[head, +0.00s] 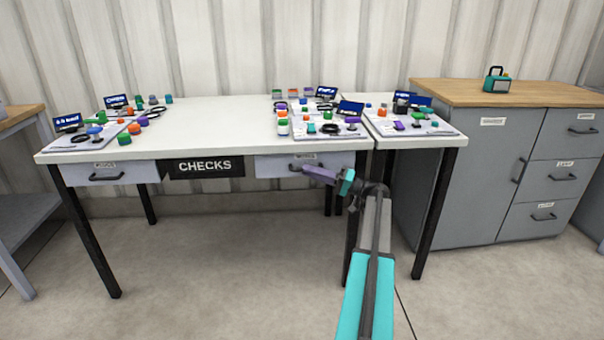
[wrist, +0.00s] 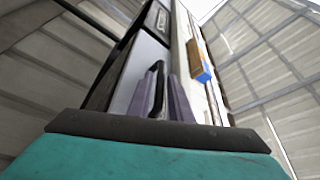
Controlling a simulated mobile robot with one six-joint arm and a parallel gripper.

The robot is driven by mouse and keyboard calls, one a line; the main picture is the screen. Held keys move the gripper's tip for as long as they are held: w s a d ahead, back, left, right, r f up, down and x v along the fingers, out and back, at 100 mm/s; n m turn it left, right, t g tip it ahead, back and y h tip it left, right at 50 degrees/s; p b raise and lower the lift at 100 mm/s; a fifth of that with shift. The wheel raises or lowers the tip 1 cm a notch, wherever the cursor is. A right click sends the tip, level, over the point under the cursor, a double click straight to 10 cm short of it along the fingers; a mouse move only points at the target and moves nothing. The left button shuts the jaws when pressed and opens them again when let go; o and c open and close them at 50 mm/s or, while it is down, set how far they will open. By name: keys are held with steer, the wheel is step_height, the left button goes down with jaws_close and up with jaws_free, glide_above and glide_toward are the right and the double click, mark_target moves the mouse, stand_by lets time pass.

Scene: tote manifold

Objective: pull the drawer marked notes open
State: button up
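The right drawer (head: 273,167) of the white table has a pale front, a dark bar handle (head: 299,166) and a small label too blurred to read. It looks shut. My gripper (head: 312,172) has purple fingers and reaches to this handle from the right. In the wrist view the dark handle (wrist: 158,78) lies between the two fingers (wrist: 162,100), one on each side. A gap seems to show beside the handle, so the fingers look open around it. The left drawer (head: 75,174) is shut, with its own handle (head: 106,177) and an unreadable label.
A black CHECKS sign (head: 205,167) hangs between the drawers. The white tabletop (head: 215,120) carries boards with coloured knobs and blue signs. A grey cabinet (head: 465,195) with drawers stands at the right. The floor (head: 220,270) before the table is clear.

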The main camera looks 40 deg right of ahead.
steer(key=shift+x, duration=1.3)
jaws_close()
